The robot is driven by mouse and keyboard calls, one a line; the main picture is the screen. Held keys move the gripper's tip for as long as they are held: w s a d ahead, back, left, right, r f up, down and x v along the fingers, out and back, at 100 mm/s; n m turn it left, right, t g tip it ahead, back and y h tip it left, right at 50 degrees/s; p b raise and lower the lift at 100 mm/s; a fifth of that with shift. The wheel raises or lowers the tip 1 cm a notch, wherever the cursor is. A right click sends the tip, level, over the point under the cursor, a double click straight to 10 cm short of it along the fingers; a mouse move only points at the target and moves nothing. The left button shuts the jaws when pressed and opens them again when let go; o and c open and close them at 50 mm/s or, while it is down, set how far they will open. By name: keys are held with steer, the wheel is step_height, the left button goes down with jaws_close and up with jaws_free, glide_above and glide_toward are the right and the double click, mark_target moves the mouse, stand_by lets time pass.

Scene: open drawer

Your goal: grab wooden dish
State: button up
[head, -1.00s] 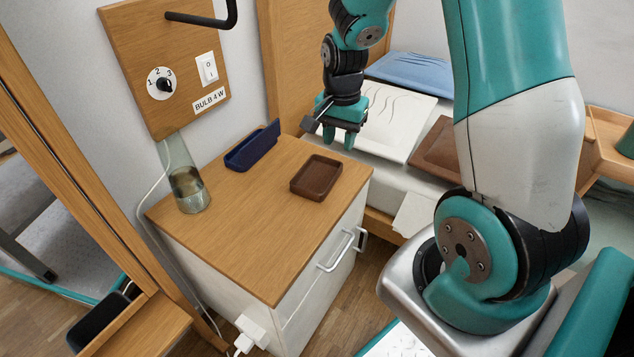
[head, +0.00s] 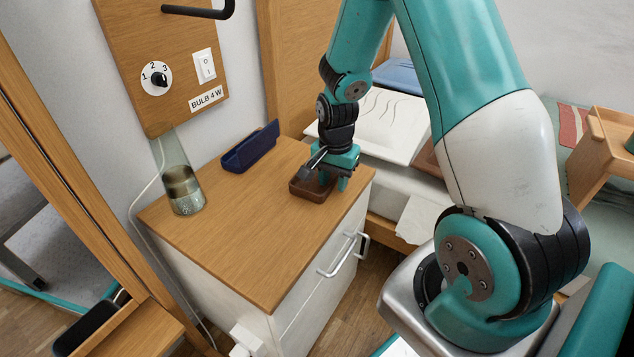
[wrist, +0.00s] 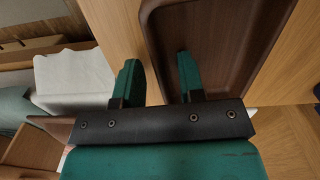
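The wooden dish (head: 310,193) is a dark brown, shallow rectangular tray with rounded corners. It lies on the near right part of the cabinet top, partly covered by my gripper (head: 335,180) in the head view. In the wrist view the dish (wrist: 215,45) fills the upper right. My gripper (wrist: 158,62) is open there, with one green finger outside the dish's side wall and the other over its inside. The rim passes between the two fingers. I cannot tell whether either finger touches the dish.
The cabinet top (head: 235,235) is mostly clear. A dark blue tray (head: 250,148) stands behind the dish, and a glass vase (head: 182,185) stands at the left by the wall. A white drawer handle (head: 337,258) sticks out at the front. A bed with pillows (head: 385,120) is to the right.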

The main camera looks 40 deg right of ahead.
jaws_close()
steer(key=shift+r, duration=0.2)
